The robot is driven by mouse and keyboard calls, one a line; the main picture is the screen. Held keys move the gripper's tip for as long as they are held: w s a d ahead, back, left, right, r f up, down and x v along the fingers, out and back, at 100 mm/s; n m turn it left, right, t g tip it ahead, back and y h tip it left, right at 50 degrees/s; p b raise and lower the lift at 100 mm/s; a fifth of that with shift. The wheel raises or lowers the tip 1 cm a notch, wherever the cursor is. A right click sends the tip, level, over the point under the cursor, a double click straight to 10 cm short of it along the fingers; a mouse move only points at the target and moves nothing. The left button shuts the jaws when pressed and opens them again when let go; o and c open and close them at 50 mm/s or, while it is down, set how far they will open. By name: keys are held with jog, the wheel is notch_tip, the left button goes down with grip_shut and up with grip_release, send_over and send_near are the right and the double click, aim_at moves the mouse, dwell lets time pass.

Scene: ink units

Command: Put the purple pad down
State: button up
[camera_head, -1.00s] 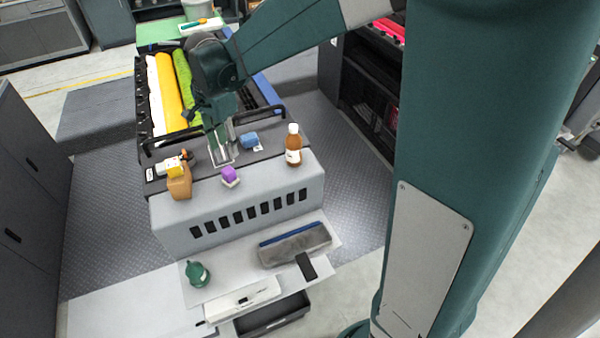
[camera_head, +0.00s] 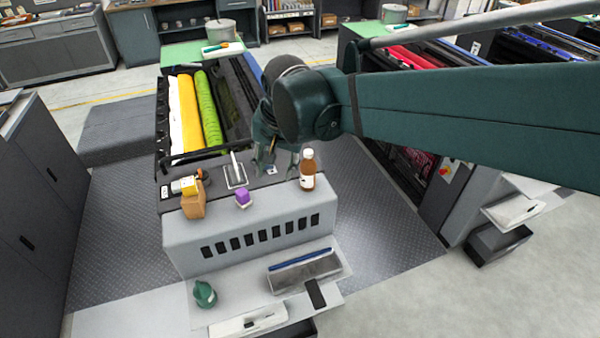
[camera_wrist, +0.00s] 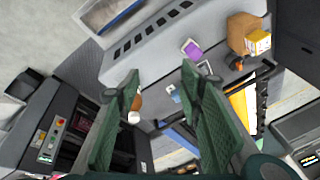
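The purple pad (camera_head: 243,196) sits on the front top of the grey press unit, between the cardboard box and the brown bottle. In the wrist view it shows as a purple block (camera_wrist: 191,48), beyond the fingers and apart from them. My gripper (camera_head: 276,164) hangs over the dark deck of the press, to the right of and behind the pad, close to the bottle. In the wrist view its two green fingers (camera_wrist: 160,84) are spread apart, with no held object visible between them. The arm hides part of the deck.
The brown bottle (camera_head: 307,170) stands right of the pad. A cardboard box (camera_head: 193,199) with a yellow-and-white item stands left. A metal tray with a handle (camera_head: 235,172) lies behind the pad.

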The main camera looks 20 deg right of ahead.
jog(key=s+d+n+t, duration=0.1)
jog(key=s+d+n, duration=0.2)
jog(key=s, duration=0.4)
jog(key=s+d+n+t, duration=0.2)
jog(key=s+d+n, duration=0.1)
jog(key=s, duration=0.4)
jog(key=shift+s+f+n+t, duration=0.15)
jog(key=shift+f+n+t, duration=0.15)
jog(key=shift+f+n, duration=0.1)
jog(key=shift+f, duration=0.1)
notch_tip(320, 180, down, 10)
jog(key=b, duration=1)
dwell(0.6)
